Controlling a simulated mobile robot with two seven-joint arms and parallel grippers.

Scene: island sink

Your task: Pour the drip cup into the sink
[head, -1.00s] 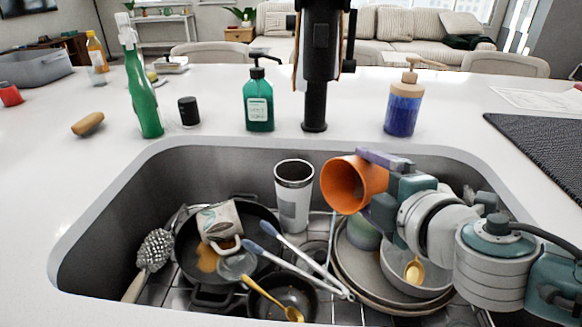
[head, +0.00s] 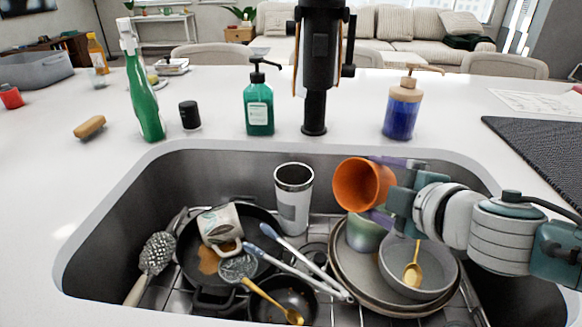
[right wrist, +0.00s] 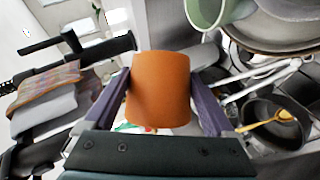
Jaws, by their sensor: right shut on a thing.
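My right gripper (head: 383,190) is shut on an orange cup (head: 352,186), with one finger on each side of it. The cup is tilted, its open mouth facing left and toward the head camera; its inside looks dark orange and I see no liquid coming out. It hangs over the right half of the sink (head: 150,172), above a green cup and stacked dishes. In the right wrist view the orange cup (right wrist: 158,90) sits between the purple fingers. My left gripper does not show.
In the sink are a grey tumbler (head: 293,200), a pan (head: 190,262) with a mug (head: 219,226), tongs (head: 300,265), stacked plates (head: 350,270) and a bowl (head: 440,272). The black faucet (head: 316,90) stands behind, between a green soap bottle (head: 259,108) and a blue bottle (head: 402,110).

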